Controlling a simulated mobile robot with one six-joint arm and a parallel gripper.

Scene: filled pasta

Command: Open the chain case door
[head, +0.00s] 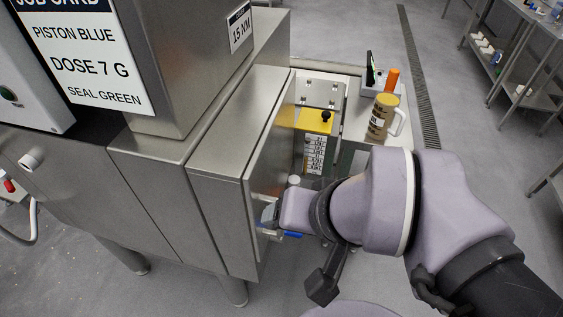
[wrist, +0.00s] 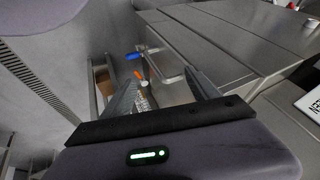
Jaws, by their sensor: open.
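The chain case door (head: 268,155) is a steel panel on the right end of the steel machine, and it looks flush with its case. Its bar handle (wrist: 168,76) stands out from the steel face in the wrist view. My gripper (head: 268,217) is at the lower part of the door, beside the handle. In the wrist view my gripper (wrist: 160,84) is open, with the handle showing between and beyond its fingers. I cannot tell whether the fingers touch the handle. In the head view my wrist hides part of this area.
A yellow-topped unit (head: 314,122) stands beside the door. A blue lever (wrist: 135,56) is near the handle. Open floor (head: 480,140) lies to the right.

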